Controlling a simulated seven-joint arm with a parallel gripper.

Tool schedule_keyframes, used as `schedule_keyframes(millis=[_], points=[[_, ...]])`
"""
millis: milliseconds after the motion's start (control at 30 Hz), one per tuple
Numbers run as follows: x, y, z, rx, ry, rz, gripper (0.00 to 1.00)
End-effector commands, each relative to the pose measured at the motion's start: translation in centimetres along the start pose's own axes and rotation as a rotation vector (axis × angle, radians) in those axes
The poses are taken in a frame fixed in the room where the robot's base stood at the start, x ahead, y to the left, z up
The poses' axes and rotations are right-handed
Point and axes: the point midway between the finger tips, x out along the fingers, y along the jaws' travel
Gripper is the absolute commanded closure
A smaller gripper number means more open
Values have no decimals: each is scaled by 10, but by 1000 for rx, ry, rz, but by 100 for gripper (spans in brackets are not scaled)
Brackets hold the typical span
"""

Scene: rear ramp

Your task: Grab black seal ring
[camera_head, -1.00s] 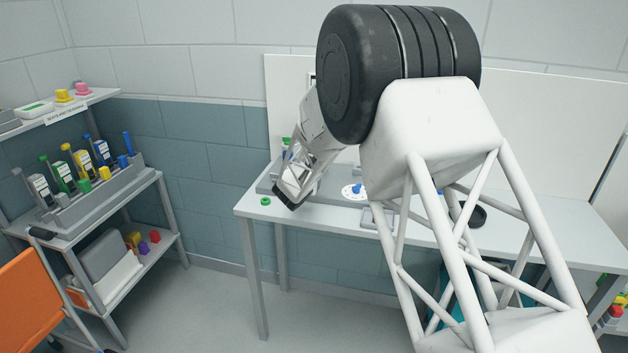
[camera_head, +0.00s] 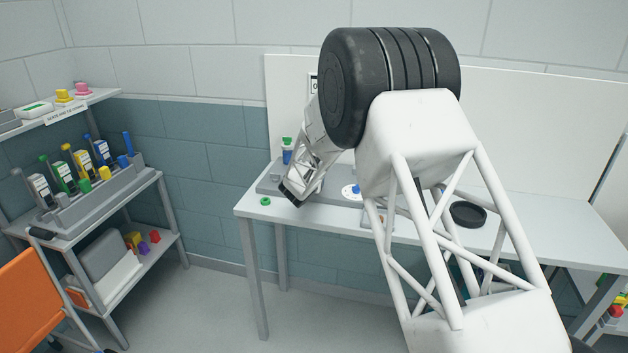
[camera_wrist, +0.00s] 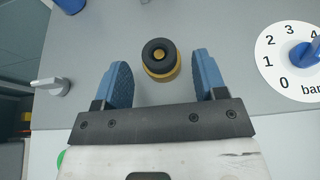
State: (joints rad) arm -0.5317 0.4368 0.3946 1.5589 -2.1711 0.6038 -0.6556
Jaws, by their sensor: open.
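In the wrist view a black seal ring (camera_wrist: 150,46) sits around the top of a brass-coloured fitting (camera_wrist: 162,72) on a grey panel (camera_wrist: 215,25). My gripper (camera_wrist: 160,68) is open, with one blue finger on each side of the ring and fitting; neither finger visibly touches them. In the head view my gripper (camera_head: 290,195) is over the left part of the table. The ring cannot be made out in the head view.
A grey knob (camera_wrist: 50,87) is at left. A green ring (camera_head: 265,201) lies near the table's (camera_head: 340,221) front left edge. A black round dish (camera_head: 468,214) is farther right.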

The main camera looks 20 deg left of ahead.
Motion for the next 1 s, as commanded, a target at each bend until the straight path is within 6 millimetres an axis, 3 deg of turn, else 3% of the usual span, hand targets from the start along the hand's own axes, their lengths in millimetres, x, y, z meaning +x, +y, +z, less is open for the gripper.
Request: schedule_keyframes(millis=[267,600,1000], points=[[0,0,0,0,0,0,35],[0,0,0,0,0,0,87],[-2,0,4,0,-1,0,88]])
